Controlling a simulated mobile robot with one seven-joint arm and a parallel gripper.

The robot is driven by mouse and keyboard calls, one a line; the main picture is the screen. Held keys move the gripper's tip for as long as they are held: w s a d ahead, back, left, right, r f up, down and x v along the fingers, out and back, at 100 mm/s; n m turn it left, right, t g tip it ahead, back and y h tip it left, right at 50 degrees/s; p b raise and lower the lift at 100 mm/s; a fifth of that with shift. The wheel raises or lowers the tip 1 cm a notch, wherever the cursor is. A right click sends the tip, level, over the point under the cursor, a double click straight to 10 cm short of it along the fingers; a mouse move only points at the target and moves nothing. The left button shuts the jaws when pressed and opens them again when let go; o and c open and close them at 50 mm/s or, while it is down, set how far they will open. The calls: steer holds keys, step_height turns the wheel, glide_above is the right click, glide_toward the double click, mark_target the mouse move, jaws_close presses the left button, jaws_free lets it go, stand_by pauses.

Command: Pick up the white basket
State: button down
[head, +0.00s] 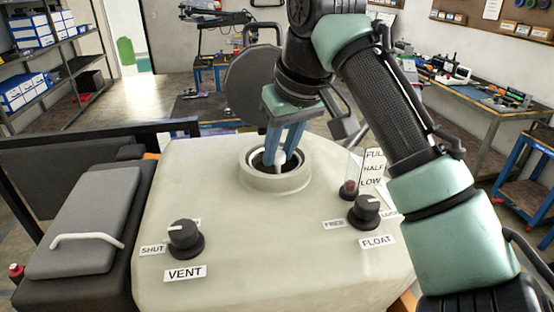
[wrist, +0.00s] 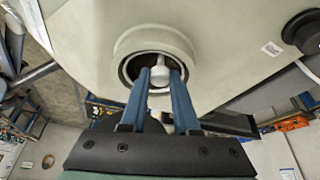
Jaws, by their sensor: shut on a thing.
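The white basket shows only as a small pale knob-like part (wrist: 160,75) in the round filler opening of the tank; the rest of it is hidden in the dark opening. In the head view a bit of this white part (head: 281,161) shows between my fingers. My gripper (head: 279,158) points down with its blue fingertips at the opening, shut on the white part. In the wrist view the two fingers (wrist: 160,79) lie on either side of it.
The raised collar (head: 275,183) rings the opening on the pale tank (head: 290,270). A round dark lid (head: 252,80) stands open behind it. The VENT knob (head: 185,238) and FLOAT knob (head: 366,210) stick up in front. A clear level gauge (head: 350,178) stands at right.

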step_height(320, 180, up, 10)
steer(key=b, duration=0.1)
steer(key=shift+b, duration=0.4)
